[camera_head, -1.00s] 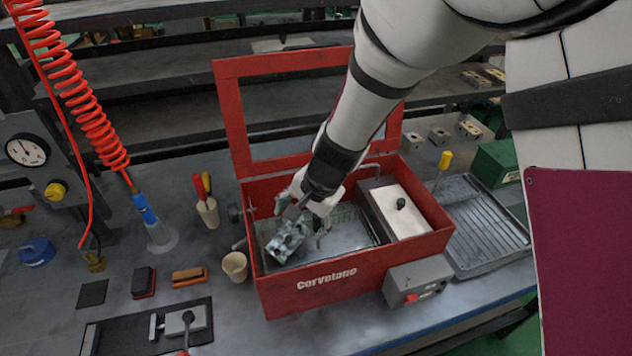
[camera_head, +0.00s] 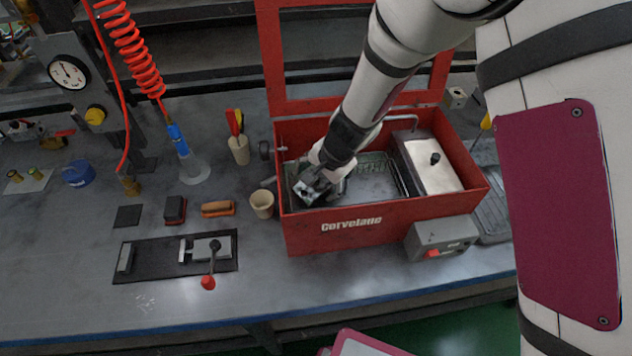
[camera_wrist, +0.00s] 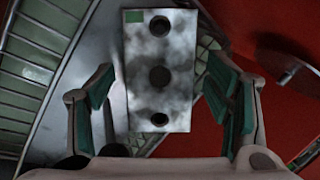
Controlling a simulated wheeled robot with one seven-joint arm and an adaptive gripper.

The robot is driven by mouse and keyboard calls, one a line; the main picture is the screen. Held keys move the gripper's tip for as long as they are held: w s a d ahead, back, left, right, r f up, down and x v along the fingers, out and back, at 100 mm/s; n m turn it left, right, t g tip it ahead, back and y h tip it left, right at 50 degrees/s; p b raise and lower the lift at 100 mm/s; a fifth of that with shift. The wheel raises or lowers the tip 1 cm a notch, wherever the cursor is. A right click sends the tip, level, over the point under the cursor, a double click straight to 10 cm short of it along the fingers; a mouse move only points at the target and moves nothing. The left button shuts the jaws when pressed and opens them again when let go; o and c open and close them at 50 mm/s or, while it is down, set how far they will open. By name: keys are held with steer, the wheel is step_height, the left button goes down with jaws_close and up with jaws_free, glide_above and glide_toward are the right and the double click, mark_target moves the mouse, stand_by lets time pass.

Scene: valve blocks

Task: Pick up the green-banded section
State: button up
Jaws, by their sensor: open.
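A mottled grey metal block (camera_wrist: 158,85) with three holes in a row fills the middle of the wrist view, with a small green patch near its upper left corner. In the head view the block (camera_head: 306,192) is at the left inside the open red box (camera_head: 300,236), partly hidden by my gripper (camera_head: 322,178). In the wrist view my gripper (camera_wrist: 158,108) is open, with one green-padded finger on each side of the block. A gap shows beside each finger. I cannot tell how far the fingertips reach down along the block.
The red walls stand close around my gripper, with the lid frame (camera_head: 275,60) raised behind. A wire basket (camera_wrist: 25,75) lies beside the block. A pale lidded compartment (camera_head: 425,165) fills the box's right side. A beige cup (camera_head: 262,204) stands just left of the box.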

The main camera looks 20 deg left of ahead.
steer(key=shift+c, duration=0.6)
steer(key=shift+r, duration=0.1)
jaws_close()
